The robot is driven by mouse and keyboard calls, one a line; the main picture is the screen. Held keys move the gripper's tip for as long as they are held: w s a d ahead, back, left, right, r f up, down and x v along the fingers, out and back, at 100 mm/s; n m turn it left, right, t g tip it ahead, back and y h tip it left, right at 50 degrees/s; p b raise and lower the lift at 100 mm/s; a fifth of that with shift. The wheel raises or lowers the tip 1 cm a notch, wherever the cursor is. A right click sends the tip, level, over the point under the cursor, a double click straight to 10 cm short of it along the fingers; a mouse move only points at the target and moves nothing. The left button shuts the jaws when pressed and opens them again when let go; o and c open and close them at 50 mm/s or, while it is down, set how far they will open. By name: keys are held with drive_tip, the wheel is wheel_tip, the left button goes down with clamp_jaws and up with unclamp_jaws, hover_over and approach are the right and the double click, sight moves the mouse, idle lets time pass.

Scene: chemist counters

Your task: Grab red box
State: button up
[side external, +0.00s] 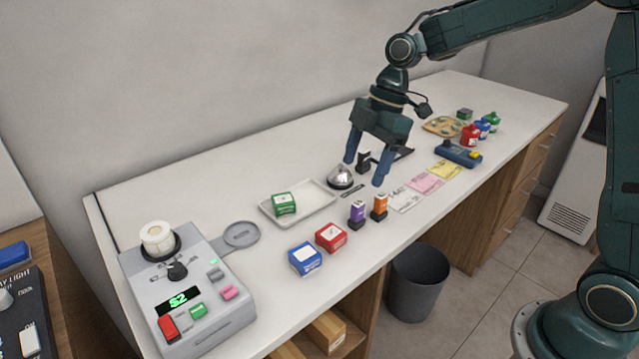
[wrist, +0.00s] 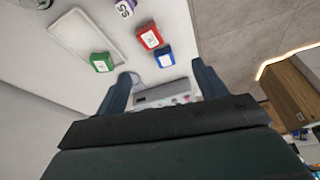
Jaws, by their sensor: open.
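The red box (side external: 331,237) lies on the white counter near its front edge, just right of the blue box. My gripper (side external: 365,174) is open and empty, raised above the counter behind and to the right of the red box. In the wrist view the two fingers of my gripper (wrist: 162,88) are spread wide with nothing between them.
The blue box (side external: 305,259) lies close by the red one. A green box (side external: 284,204) sits in a white tray (side external: 318,208). Purple (side external: 357,212) and orange (side external: 379,206) bottles stand to the right. A bell (side external: 340,177) stands near my gripper. A grey machine (side external: 190,290) occupies the left end.

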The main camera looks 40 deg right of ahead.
sight(331, 233)
drive_tip(key=w+f+n, duration=0.2)
drive_tip(key=f, duration=0.1)
drive_tip(key=w+f+n+g, duration=0.1)
drive_tip(key=shift+w+f+y, duration=0.25)
drive_tip(key=shift+f+y, duration=0.15)
drive_tip(key=shift+f, duration=0.1)
drive_tip(key=shift+x, duration=6.85)
drive_tip(key=shift+w+d, duration=0.1)
drive_tip(key=c, duration=1.1)
